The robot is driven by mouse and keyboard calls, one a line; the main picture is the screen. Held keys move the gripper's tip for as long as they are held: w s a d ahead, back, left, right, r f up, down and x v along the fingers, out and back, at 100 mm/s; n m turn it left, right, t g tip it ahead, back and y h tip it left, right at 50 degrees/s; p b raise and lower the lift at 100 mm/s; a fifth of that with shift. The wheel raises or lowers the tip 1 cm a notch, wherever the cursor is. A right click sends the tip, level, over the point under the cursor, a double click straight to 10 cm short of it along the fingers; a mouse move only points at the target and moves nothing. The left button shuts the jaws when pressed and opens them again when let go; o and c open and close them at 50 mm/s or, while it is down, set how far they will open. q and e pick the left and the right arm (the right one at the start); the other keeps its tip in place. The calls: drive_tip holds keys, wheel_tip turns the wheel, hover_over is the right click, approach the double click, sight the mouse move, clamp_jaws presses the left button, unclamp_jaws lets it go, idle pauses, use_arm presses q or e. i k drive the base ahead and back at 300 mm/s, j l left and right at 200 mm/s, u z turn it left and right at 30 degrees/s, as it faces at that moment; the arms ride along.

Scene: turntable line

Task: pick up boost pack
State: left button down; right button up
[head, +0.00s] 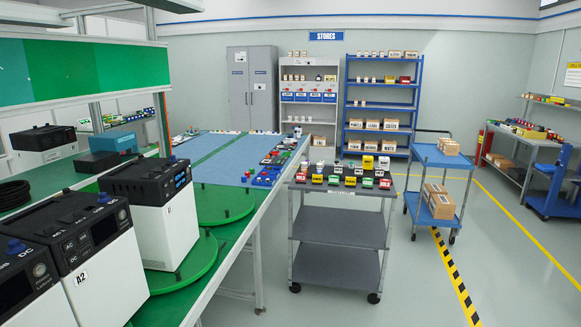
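No thing in the head view can be told as the boost pack, as the labels on the small items are too small to read. Several small coloured packs, among them a yellow one (368,162), stand on the top shelf of a grey cart (340,226). Larger black-and-white units stand on the left bench, one (155,222) on a green round turntable (190,266) and one labelled A2 (90,258) nearer to me. Neither of my grippers is in view.
An empty green turntable (222,205) lies beyond the units. A blue trolley (443,155) with cardboard boxes stands right of the grey cart. Shelves and a grey cabinet (252,90) line the back wall. The floor at the front right is clear, with yellow lines.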

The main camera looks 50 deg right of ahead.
sight(368, 161)
drive_tip(key=z, duration=2)
drive_tip(key=i+l+z, duration=0.4)
drive_tip(key=i, duration=0.9)
drive_tip(key=i+j+z, duration=0.2)
drive_tip(key=i+z, duration=0.2)
drive_tip(key=i, duration=0.9)
drive_tip(key=i+u, duration=0.1)
drive_tip(key=i, duration=0.4)
drive_tip(key=i+l, duration=0.15)
drive_tip(key=i, duration=0.4)
drive_tip(key=i+u, duration=0.15)
drive_tip(key=i, duration=0.35)
